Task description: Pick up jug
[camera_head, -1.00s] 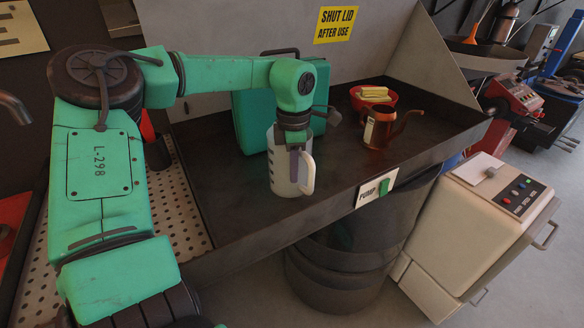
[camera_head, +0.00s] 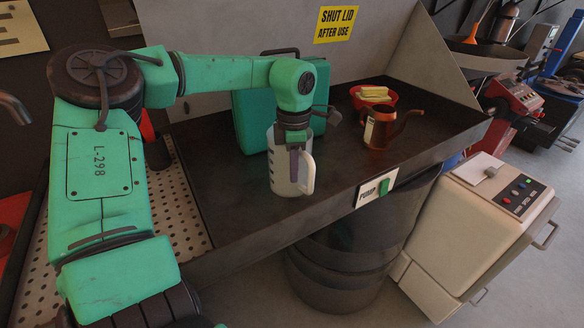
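The jug (camera_head: 279,180) is pale grey-white with dark marks on its side and a handle on its right. It stands upright in the dark metal tray. My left gripper (camera_head: 293,163) points down at the jug from above. One finger shows against the jug's near side, close to the handle. The other finger is hidden, so I cannot tell whether the grip is closed on the jug. The jug's rim is partly covered by the gripper. My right gripper is out of view.
A green case (camera_head: 252,122) stands right behind the jug. A copper oil can (camera_head: 378,131) and a red bowl (camera_head: 364,102) with yellow cloths are at the tray's back right. The tray's front edge carries a PUMP sign (camera_head: 369,193). The tray floor (camera_head: 225,205) left of the jug is clear.

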